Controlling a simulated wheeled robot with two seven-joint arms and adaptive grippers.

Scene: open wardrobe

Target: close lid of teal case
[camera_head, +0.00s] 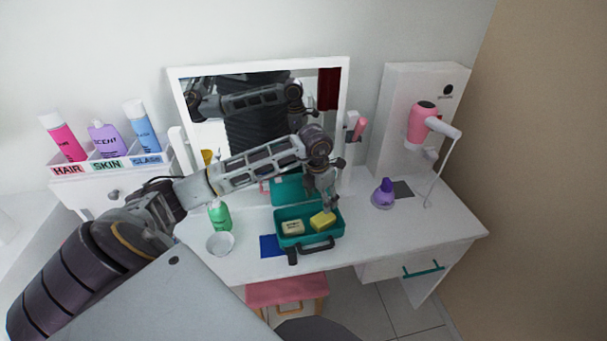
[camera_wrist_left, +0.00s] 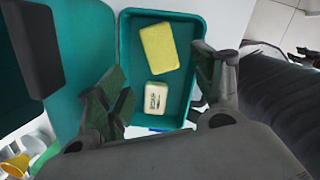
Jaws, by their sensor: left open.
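The teal case (camera_head: 279,238) stands open on the white vanity top, with its handle toward the front edge. Its lid (camera_head: 287,187) is raised at the back, partly hidden by my left arm. A yellow sponge (camera_head: 322,221) and a pale soap bar (camera_head: 293,228) lie inside. My left gripper (camera_head: 328,203) is above the right part of the case, pointing down. In the left wrist view its open, empty fingers (camera_wrist_left: 163,95) spread across the case (camera_wrist_left: 195,30), with the lid (camera_wrist_left: 88,50) to the left. My right gripper is not in view.
A mirror (camera_head: 258,62) stands behind the case and reflects my arm. A green bottle (camera_head: 220,216) and white bowl (camera_head: 220,244) stand left, a purple bottle (camera_head: 384,194) right. A pink hair dryer (camera_head: 422,122) hangs at the right. The right front tabletop is clear.

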